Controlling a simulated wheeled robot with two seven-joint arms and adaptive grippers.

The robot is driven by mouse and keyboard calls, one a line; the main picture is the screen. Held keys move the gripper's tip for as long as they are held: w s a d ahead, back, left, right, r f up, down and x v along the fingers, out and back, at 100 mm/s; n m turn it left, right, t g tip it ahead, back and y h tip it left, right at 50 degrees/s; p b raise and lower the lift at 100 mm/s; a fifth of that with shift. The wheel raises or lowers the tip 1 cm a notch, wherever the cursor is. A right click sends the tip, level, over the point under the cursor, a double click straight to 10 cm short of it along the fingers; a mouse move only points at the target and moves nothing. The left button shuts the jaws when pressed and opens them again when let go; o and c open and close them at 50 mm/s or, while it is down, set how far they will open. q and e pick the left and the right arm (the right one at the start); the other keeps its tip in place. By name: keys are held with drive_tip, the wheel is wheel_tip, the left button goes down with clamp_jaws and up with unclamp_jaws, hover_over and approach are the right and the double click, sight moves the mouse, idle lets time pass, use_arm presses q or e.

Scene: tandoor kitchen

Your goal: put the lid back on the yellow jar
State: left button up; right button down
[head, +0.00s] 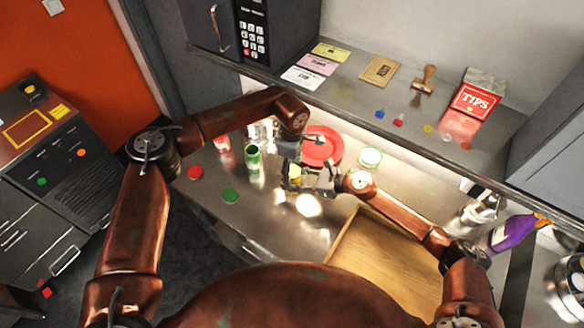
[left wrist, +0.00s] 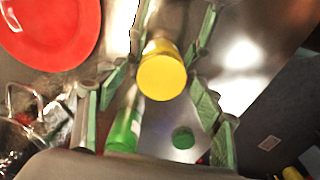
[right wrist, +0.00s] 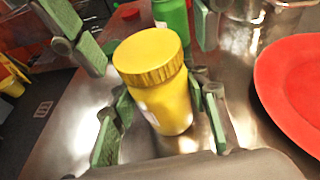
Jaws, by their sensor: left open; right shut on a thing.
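The yellow jar (right wrist: 172,105) stands between my two grippers, with its ribbed yellow lid (right wrist: 148,55) on its top. Whether the lid is fully seated I cannot tell. My right gripper (right wrist: 160,125) is shut on the jar's body, one green-padded finger on each side. My left gripper (left wrist: 160,115) is open. In the left wrist view the lid (left wrist: 163,77) shows between its spread fingers, apparently untouched. In the head view the lid (head: 295,171) is small and partly hidden by the grippers.
A green jar (head: 253,156) stands to the left, with a green lid (head: 230,196) and a red lid (head: 194,172) lying near the counter's left edge. A red plate (head: 325,143) lies behind the grippers. A wooden board (head: 385,262) lies at front right. A shelf overhangs the back.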

use_arm(q)
wheel_tip(320, 180, up, 12)
idle(0.6)
use_arm(e)
drive_tip(key=c, duration=1)
unclamp_jaws()
drive_tip(key=shift+c, duration=0.2)
drive_tip(key=shift+d, duration=0.1)
drive_tip(key=v, duration=1.1)
drive_tip(key=shift+d+r, duration=0.2)
drive_tip(key=shift+d, duration=0.15)
drive_tip(key=shift+s, duration=0.15)
